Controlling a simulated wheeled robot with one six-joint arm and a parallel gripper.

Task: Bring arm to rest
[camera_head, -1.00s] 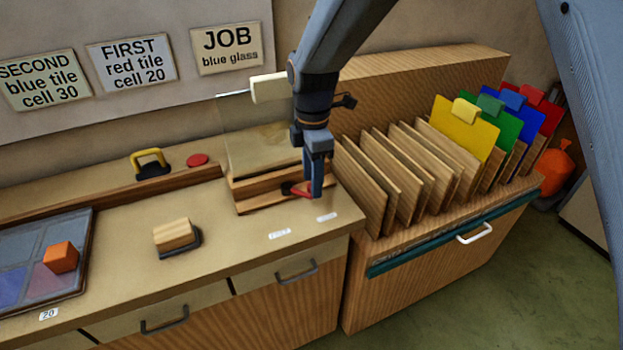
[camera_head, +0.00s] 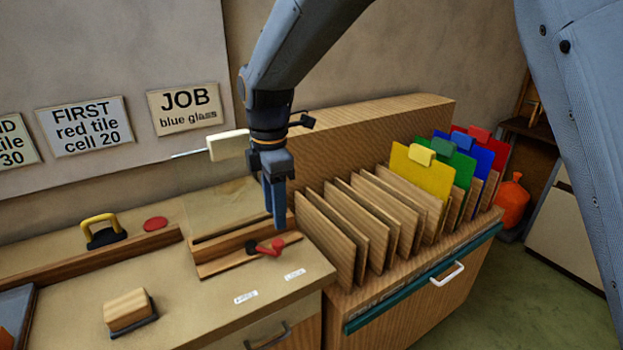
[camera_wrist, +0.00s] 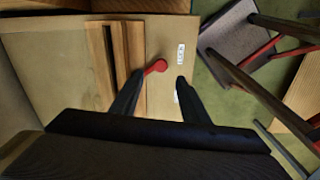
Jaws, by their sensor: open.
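My gripper (camera_head: 275,222) hangs pointing down over the right end of the bench in the head view. In the wrist view my gripper (camera_wrist: 153,90) shows two dark fingers spread apart with nothing between them. Below and beside it is a wooden clamp block (camera_head: 235,252) with a red-handled lever (camera_head: 270,248). The red lever knob also shows in the wrist view (camera_wrist: 157,66), close to the left fingertip. I cannot tell whether they touch. Two small white labels lie on the bench, one of them (camera_head: 246,297) nearer the front edge.
A rack of upright wooden boards (camera_head: 345,215) with yellow, green, blue and red sheets stands right of the bench. A yellow-handled tool (camera_head: 102,230), a red disc (camera_head: 155,224) and a wooden block (camera_head: 127,310) sit to the left. An orange bag (camera_head: 511,205) is at far right.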

